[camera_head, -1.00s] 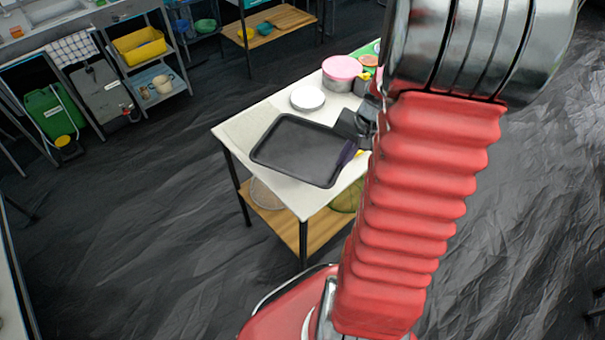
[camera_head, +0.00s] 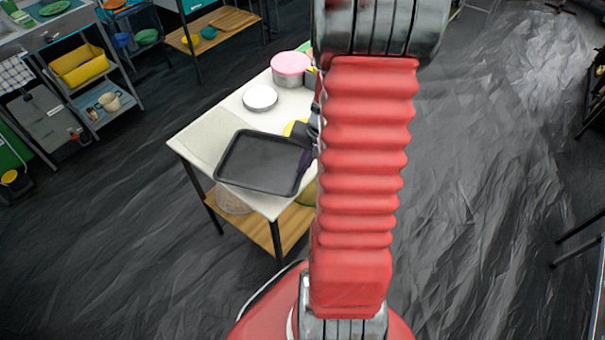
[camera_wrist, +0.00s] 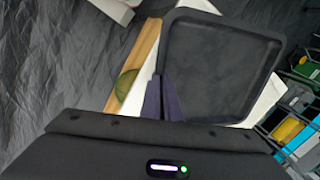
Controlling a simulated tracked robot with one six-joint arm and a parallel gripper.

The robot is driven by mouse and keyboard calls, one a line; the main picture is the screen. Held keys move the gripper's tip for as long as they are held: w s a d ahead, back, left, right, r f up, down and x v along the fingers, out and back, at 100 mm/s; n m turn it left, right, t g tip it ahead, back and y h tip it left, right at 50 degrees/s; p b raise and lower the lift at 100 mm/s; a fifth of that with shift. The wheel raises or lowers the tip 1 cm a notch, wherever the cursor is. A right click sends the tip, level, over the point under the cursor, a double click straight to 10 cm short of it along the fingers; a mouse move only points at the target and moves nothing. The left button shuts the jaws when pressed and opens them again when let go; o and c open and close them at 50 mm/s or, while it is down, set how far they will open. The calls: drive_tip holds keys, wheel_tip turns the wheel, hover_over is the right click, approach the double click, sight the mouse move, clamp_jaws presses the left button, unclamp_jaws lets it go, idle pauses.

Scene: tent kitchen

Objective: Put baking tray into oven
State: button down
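The baking tray (camera_head: 262,162) is a dark grey rectangle with a raised rim, over the near end of a white-topped table. In the wrist view the tray (camera_wrist: 218,62) fills the upper middle. My gripper (camera_head: 306,160) is at the tray's right edge, partly hidden by my red arm. In the wrist view the dark purple fingers of my gripper (camera_wrist: 163,84) are close together on the tray's near rim. Whether the tray touches the tabletop is hard to tell. No oven can be made out in either view.
The white table (camera_head: 205,145) has a wooden lower shelf (camera_head: 255,232). On its top are a white round dish (camera_head: 260,98) and a pink-lidded tin (camera_head: 291,65). A shelf rack with a yellow tub (camera_head: 80,63) stands at upper left.

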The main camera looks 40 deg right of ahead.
drive_tip(key=shift+f, duration=0.1)
drive_tip(key=shift+f, duration=1.95)
drive_tip(key=c, duration=2.5)
unclamp_jaws()
drive_tip(key=shift+f, duration=0.15)
drive_tip(key=o, duration=0.5)
drive_tip(key=v, duration=1.2)
